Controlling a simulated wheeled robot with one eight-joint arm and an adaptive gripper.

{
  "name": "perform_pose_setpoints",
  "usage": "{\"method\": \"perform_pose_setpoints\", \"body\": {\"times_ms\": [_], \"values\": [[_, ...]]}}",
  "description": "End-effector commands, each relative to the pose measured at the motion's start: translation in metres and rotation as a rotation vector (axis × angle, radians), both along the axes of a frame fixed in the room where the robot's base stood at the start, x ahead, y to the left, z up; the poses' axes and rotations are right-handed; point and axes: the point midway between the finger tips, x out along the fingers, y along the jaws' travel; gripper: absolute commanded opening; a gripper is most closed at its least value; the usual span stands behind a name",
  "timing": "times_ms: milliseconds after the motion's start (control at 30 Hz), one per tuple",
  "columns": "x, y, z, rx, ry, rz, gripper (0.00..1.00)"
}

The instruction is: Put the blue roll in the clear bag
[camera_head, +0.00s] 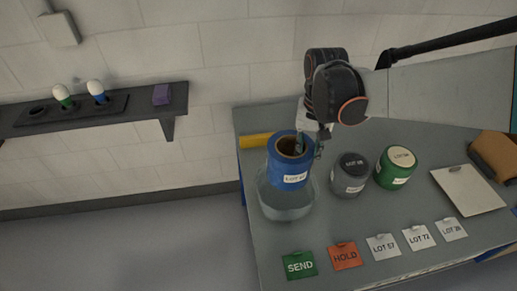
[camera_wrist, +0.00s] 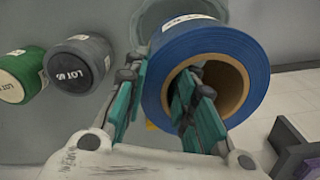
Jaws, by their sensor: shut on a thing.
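The blue roll (camera_head: 287,172) has a white lot label and an open brown core. My gripper (camera_head: 309,147) is shut on the roll's wall; in the wrist view (camera_wrist: 160,88) one teal finger is inside the core and the other outside the blue roll (camera_wrist: 217,45). The clear bag (camera_head: 287,208) is a see-through, rounded, open-topped form on the table's left side. In the head view the roll overlaps the bag's upper part and hides its far rim. I cannot tell whether the roll's bottom is inside the bag or above it.
A grey roll (camera_head: 350,175) and a green roll (camera_head: 396,166) stand right of the bag. A yellow cylinder (camera_head: 255,140) lies behind it. Tags, including green SEND (camera_head: 299,264) and orange HOLD (camera_head: 345,255), line the front. A clipboard (camera_head: 468,189) lies right. A wall shelf (camera_head: 90,112) is left.

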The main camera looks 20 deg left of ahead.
Motion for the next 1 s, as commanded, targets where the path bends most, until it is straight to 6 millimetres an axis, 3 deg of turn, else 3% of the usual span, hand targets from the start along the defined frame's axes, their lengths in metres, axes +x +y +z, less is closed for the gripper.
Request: {"method": "perform_pose_setpoints", "body": {"times_ms": [33,200,400,733,1000], "values": [[0.002,0.001,-0.014,0.000,0.000,0.001,0.00],[0.003,0.001,-0.051,0.000,0.000,0.000,0.00],[0.003,0.001,-0.084,0.000,0.000,-0.001,0.00],[0.003,0.000,-0.103,0.000,0.000,-0.002,0.00],[0.004,0.000,-0.136,0.000,0.000,-0.003,0.00]]}}
